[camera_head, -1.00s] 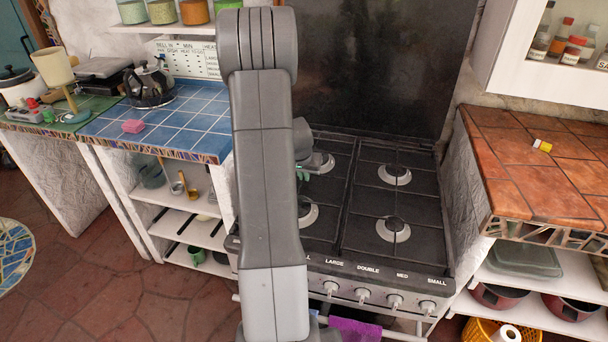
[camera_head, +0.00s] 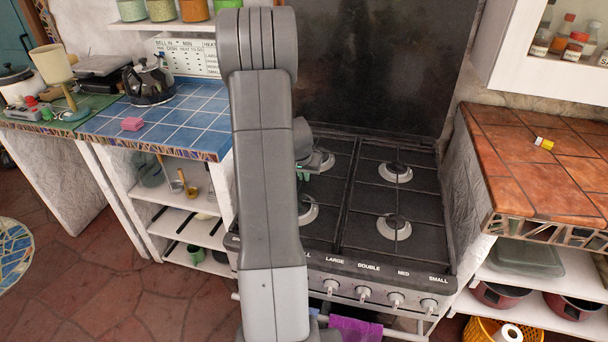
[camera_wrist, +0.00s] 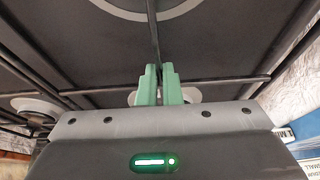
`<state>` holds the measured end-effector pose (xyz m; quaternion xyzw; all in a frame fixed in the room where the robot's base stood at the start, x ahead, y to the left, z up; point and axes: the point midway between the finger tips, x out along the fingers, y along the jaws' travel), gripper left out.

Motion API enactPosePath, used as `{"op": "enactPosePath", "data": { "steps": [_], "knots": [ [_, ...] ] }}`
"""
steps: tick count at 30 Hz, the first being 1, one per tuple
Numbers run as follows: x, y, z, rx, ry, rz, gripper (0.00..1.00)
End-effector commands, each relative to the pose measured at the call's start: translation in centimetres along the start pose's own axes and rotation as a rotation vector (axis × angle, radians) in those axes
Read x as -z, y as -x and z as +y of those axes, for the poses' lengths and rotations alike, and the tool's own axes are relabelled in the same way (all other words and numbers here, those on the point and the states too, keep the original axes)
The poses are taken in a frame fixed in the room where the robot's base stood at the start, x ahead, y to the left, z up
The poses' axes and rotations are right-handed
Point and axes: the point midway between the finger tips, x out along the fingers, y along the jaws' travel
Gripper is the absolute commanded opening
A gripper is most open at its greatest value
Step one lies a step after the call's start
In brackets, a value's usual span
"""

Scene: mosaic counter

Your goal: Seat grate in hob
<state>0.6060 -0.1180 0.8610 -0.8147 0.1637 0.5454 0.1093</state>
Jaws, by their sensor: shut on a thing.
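My gripper (camera_wrist: 158,85) has its green fingers shut on a thin dark bar of the grate (camera_wrist: 155,42) in the wrist view. The bar runs away from the fingertips, and other grate bars cross to left and right. In the head view my arm hides much of the left half of the black hob (camera_head: 420,220), and only a bit of the green fingers shows near the left burners. The grate lies over or close above the hob; I cannot tell whether it rests fully flat. A pale burner ring (camera_wrist: 150,8) shows at the top of the wrist view.
A dark back panel (camera_head: 385,70) stands behind the hob. A blue-tiled counter (camera_head: 190,115) with a kettle (camera_head: 150,82) and pink sponge (camera_head: 132,124) is at left. A terracotta-tiled counter (camera_head: 520,180) is at right. Knobs (camera_head: 363,294) line the front.

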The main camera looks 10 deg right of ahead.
Motion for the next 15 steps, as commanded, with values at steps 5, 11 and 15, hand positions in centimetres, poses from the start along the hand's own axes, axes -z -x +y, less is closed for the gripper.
{"op": "enactPosePath", "data": {
  "steps": [5,11,15],
  "knots": [
    [0.05,-0.14,-0.04,0.001,0.0,0.004,0.0],
    [0.03,-0.09,-0.02,0.001,0.0,0.002,0.31],
    [-0.02,-0.12,-0.01,0.0,0.0,0.001,0.31]
  ]
}}
